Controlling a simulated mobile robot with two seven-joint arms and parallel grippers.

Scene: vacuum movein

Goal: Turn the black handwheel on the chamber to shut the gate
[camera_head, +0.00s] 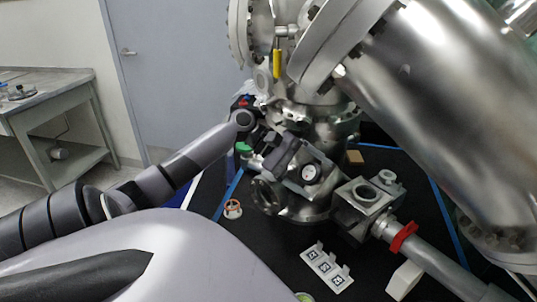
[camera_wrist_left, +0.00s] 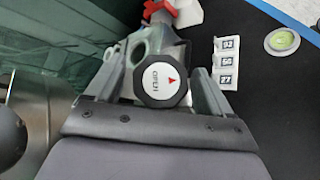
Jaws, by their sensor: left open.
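The gate itself is hidden inside the metal. My right gripper is not in view.
A red clamp (camera_head: 403,237) is on the pipe at right. A white marker block (camera_head: 327,267) lies on the black mat, with a red-and-white round part (camera_head: 232,209) at left. A large metal cylinder (camera_head: 455,95) overhangs the right.

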